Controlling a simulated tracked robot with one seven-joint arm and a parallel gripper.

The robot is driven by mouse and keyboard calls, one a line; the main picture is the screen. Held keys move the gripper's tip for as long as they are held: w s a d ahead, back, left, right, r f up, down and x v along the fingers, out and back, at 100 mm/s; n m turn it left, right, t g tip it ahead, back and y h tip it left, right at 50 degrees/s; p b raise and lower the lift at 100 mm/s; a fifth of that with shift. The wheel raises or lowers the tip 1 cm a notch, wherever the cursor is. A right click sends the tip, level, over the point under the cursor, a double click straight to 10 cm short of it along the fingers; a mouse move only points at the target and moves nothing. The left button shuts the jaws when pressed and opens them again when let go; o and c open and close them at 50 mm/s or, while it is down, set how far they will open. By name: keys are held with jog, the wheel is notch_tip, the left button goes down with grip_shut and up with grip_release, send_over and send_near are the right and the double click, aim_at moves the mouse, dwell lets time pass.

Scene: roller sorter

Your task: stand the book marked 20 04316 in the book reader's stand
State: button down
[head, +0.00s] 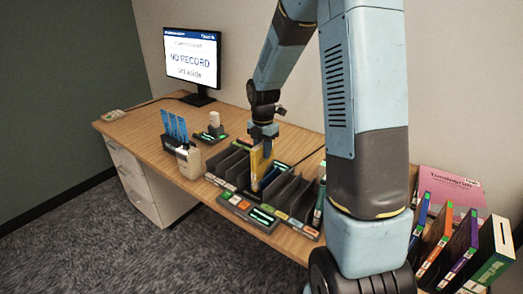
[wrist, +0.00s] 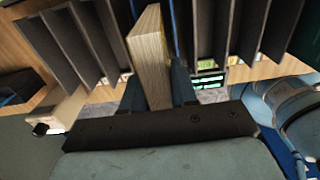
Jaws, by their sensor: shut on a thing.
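My gripper (head: 262,143) is shut on a yellow book (head: 256,168) above the sorter on the desk. In the wrist view the pale page edges of this book (wrist: 149,62) show between the two dark fingers (wrist: 157,92). The book is roughly upright, its lower end among the dark dividers; I cannot tell whether it touches them. Its number cannot be read, so I cannot tell if it is 20 04316. A small dark device with a white top (head: 214,124) stands behind the white bottle; I cannot tell whether this is the book reader's stand.
A monitor (head: 192,58) reads NO RECORD, set aside. Several books (head: 458,245) stand at the right. Bare desk (head: 130,125) lies far left.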

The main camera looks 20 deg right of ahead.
jog(key=shift+f, duration=0.5)
jog(key=c, duration=0.8)
grip_release()
notch_tip(320, 180, up, 14)
jog(key=shift+f, duration=0.15)
dwell(0.4)
